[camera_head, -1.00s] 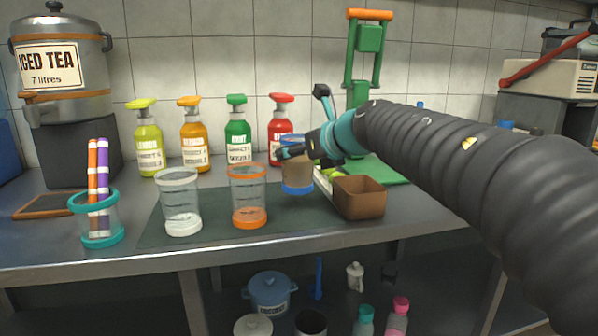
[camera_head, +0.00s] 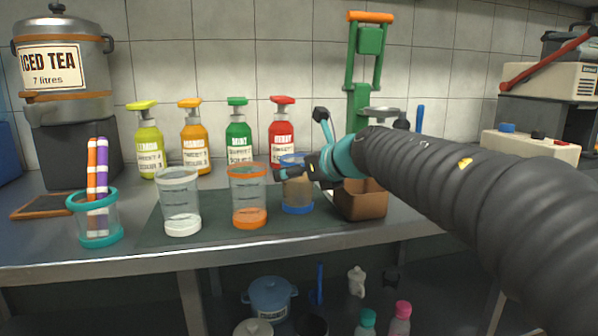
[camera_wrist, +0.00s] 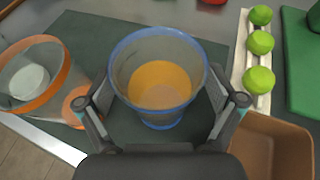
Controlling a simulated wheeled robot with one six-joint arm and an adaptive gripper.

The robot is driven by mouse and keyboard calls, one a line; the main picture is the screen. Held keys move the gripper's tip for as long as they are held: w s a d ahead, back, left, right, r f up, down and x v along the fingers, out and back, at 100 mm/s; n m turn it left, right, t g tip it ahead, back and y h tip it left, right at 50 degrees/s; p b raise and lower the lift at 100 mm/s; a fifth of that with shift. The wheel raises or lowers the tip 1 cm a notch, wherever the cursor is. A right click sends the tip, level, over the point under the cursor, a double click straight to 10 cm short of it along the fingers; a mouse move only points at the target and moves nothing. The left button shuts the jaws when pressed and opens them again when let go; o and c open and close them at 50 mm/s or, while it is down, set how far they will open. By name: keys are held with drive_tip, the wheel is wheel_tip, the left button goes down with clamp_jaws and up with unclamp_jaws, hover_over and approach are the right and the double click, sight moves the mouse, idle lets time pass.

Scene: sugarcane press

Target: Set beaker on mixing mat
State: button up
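The blue-rimmed beaker (camera_head: 297,193) is clear, with amber-brown contents, and looks upright. It appears to rest on the right part of the dark mixing mat (camera_head: 216,231). In the wrist view the beaker (camera_wrist: 158,85) is between my fingers, over the mat (camera_wrist: 90,35). My gripper (camera_head: 300,172) reaches in from the right, and its finger pads (camera_wrist: 160,100) lie against both sides of the beaker. An orange-rimmed beaker (camera_head: 248,196) and a white-rimmed beaker (camera_head: 180,205) stand to its left on the mat.
A brown box (camera_head: 362,202) is close on the right; limes (camera_wrist: 259,45) lie on a pale tray beyond it. Several syrup bottles (camera_head: 238,135) line the back. A teal holder (camera_head: 97,222) with sticks is at left. The green press (camera_head: 363,70) stands behind.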

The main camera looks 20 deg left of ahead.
drive_tip(key=shift+r, duration=0.1)
drive_tip(key=shift+s+d+r, duration=0.1)
drive_tip(key=shift+d, duration=0.05)
drive_tip(key=v, duration=1.1)
drive_tip(key=shift+s+d+p, duration=0.2)
drive_tip(key=shift+s+p, duration=0.05)
drive_tip(key=shift+p, duration=0.05)
drive_tip(key=shift+r, duration=0.1)
